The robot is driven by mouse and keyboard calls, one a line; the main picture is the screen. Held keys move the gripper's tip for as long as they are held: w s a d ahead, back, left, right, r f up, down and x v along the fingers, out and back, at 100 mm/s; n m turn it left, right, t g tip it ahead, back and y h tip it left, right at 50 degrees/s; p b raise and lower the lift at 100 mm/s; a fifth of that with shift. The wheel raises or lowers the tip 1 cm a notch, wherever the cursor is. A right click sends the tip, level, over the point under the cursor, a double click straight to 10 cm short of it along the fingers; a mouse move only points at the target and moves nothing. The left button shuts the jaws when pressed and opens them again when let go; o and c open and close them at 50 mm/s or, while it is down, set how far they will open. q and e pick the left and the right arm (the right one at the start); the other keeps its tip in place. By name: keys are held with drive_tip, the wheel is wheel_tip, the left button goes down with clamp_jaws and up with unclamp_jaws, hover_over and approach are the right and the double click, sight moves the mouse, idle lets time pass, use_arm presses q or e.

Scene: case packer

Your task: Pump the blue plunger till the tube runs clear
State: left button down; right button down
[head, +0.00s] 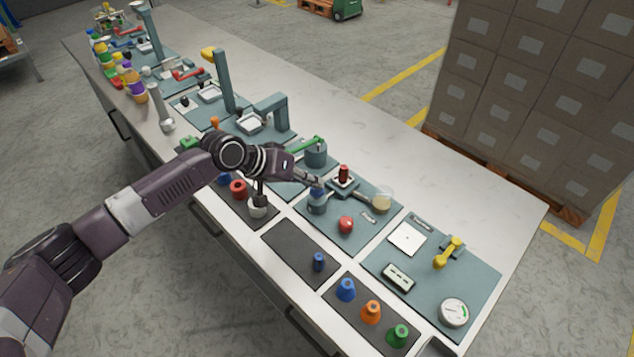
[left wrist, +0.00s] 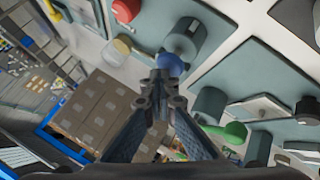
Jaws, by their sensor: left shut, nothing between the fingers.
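The blue plunger (head: 318,188) sits on top of a grey cylindrical pump body (head: 317,206) on a teal mat. In the left wrist view the plunger's round blue knob (left wrist: 172,65) is just beyond the fingertips, with the grey body (left wrist: 186,38) behind it. My left gripper (head: 312,182) is shut and empty, its tips at the knob; whether they touch it I cannot tell. A small clear jar (head: 383,201) with pale yellow contents stands right of the pump and also shows in the left wrist view (left wrist: 117,51). The tube is too small to judge its contents. My right gripper is out of view.
A red-topped block (head: 344,176) and a red knob (head: 346,225) stand close to the pump. A green lever (head: 307,144) is behind my gripper. Several coloured cones (head: 371,312) line the front edge. The table's back right (head: 480,195) is bare.

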sight(314, 189)
use_arm(q)
drive_tip(key=shift+r+p, duration=0.8)
drive_tip(key=shift+r, duration=0.25)
wheel_tip(314, 189, up, 5)
drive_tip(key=p, duration=0.4)
idle(0.4)
